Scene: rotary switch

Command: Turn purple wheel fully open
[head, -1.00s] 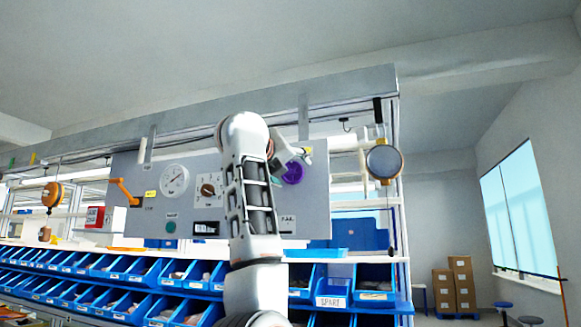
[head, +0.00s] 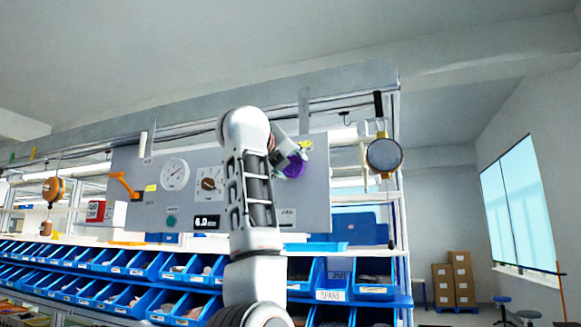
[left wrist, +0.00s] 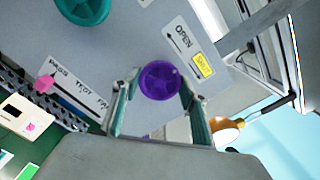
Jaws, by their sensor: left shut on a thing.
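The purple wheel (head: 295,168) sits on the right part of the grey upright panel (head: 240,215). It shows nearly face-on in the left wrist view (left wrist: 160,81). My left gripper (head: 288,156) reaches it from behind my arm in the head view. In the left wrist view, the fingers of my left gripper (left wrist: 158,87) stand on either side of the wheel and are shut on its rim. My right gripper is not in view.
Blue bins (head: 190,270) line the shelf below. A round hanging device (head: 384,155) is right of the panel.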

